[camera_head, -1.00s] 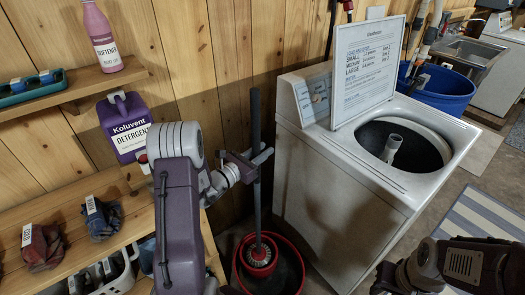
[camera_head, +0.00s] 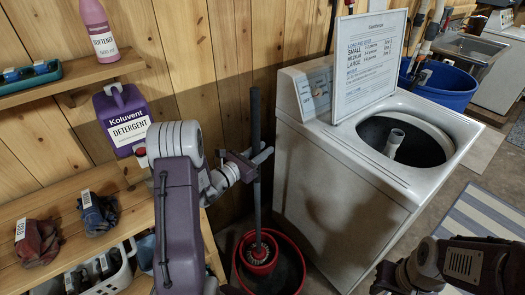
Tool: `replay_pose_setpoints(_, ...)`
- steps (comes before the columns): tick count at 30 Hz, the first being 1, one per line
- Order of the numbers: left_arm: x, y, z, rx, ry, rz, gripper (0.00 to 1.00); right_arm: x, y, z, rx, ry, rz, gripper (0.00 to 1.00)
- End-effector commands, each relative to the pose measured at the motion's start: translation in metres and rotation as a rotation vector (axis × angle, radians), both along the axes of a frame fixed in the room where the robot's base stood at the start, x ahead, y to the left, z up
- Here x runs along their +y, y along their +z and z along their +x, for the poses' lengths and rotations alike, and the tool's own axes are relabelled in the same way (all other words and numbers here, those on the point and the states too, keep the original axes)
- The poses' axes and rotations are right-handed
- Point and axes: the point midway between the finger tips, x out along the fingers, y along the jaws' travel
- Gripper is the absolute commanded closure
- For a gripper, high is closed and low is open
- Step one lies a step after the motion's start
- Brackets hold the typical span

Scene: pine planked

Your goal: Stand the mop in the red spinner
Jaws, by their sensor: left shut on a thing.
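The mop has a long dark pole (camera_head: 256,120) that stands nearly upright. Its lower end, at a red and pale ringed part (camera_head: 262,250), is over or inside the red spinner (camera_head: 299,258), a round red-rimmed tub on the floor. I cannot tell whether the mop's end rests on the spinner's bottom. My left gripper (camera_head: 256,160) is shut on the pole at mid-height, above the spinner. My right gripper (camera_head: 384,280) is low at the right, dark and partly cut off by the frame edge. Its jaws are unclear.
Wooden shelves at the left hold a purple detergent jug (camera_head: 122,118), a pink softener bottle (camera_head: 100,30) and a white basket (camera_head: 118,275). A blue tub (camera_head: 445,88) stands behind the washer.

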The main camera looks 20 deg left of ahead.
Motion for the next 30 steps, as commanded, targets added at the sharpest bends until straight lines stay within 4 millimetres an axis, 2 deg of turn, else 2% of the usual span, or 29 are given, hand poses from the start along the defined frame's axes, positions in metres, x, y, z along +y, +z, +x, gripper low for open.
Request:
replay_pose_setpoints(16,0.000,0.001,0.000,-0.004,0.000,0.001,1.00,0.000,0.000,0.000,0.000,0.000,0.000,0.64)
replay_pose_setpoints(30,0.000,-0.009,0.000,-0.004,0.000,0.001,1.00,0.000,-0.010,0.000,0.000,0.000,0.000,0.64)
